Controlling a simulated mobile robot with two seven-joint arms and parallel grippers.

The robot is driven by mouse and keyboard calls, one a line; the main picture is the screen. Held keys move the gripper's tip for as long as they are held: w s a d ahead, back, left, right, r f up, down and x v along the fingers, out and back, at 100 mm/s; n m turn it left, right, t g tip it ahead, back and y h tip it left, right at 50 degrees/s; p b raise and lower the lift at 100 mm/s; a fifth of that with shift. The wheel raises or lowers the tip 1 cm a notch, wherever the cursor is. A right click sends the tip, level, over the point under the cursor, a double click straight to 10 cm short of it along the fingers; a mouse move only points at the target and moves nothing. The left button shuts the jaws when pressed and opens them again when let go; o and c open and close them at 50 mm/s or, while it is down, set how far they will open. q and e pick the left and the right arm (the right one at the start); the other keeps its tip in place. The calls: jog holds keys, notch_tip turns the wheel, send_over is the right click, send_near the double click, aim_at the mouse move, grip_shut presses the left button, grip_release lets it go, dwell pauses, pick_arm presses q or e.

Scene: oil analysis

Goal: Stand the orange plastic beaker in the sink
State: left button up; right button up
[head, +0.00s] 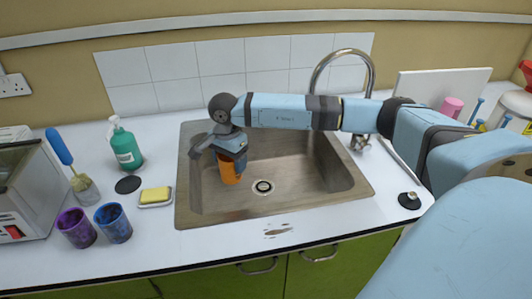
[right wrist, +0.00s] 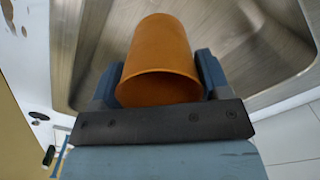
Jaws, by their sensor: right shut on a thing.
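The orange plastic beaker (head: 230,171) is in the left part of the steel sink (head: 290,196), upright or nearly so in the head view. My right gripper (head: 232,160) reaches in from above and is shut on the beaker. In the right wrist view the beaker (right wrist: 160,62) sits between the two fingers, its open rim towards the camera, with the sink floor (right wrist: 225,30) behind it. I cannot tell whether its base touches the sink floor. My left gripper is in neither view.
A tap (head: 362,90) stands behind the sink. Left of the sink are a yellow sponge (head: 155,195) on a dish, a green bottle (head: 125,148), a purple cup (head: 76,228) and a blue cup (head: 113,223). The sink's middle around the drain (head: 263,187) is clear.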

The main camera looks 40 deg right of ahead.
jog(key=shift+f, duration=10.05)
jog(key=shift+f, duration=0.1)
jog(key=o, duration=0.9)
